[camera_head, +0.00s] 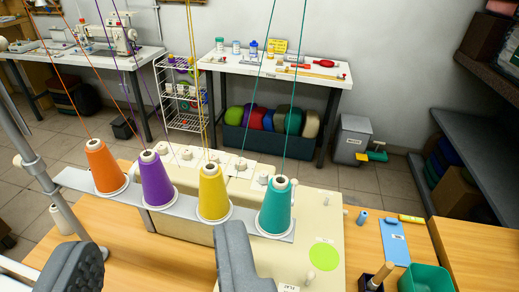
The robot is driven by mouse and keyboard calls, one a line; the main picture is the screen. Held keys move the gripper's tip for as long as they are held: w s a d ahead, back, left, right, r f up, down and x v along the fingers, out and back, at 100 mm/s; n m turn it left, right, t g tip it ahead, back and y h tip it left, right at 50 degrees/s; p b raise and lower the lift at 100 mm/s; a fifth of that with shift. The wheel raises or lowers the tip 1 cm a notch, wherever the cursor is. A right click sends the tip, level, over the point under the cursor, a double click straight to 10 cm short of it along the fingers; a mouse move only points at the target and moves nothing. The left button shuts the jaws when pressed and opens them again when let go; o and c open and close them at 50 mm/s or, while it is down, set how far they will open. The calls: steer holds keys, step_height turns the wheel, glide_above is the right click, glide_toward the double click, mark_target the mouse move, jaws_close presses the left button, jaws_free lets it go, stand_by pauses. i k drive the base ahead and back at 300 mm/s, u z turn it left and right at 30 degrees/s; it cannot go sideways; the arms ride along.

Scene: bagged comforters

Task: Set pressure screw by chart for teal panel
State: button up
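My gripper (157,268) is at the bottom of the view, its two dark grey fingers wide apart with nothing between them. It is in front of a cream sewing machine (322,222) on a wooden table. A row of orange, purple, yellow and teal thread cones stands on the machine's grey rail; the teal cone (276,207) is at the right end. Several small pale posts and knobs (262,179) stand on the machine; I cannot tell which is the pressure screw. A yellow sign (277,46) stands on the back table, its text unreadable. No teal panel is identifiable.
Threads rise from the cones across the view. A grey pole (62,205) stands at the left.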

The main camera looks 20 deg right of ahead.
mark_target(264, 174)
steer(key=u, duration=0.2)
steer(key=i, duration=0.15)
steer(key=z, duration=1)
steer(key=k, duration=1.05)
steer(key=z, duration=0.3)
steer(key=i, duration=1.45)
steer(key=u, duration=0.75)
steer(key=i, duration=0.35)
steer(key=u, duration=0.25)
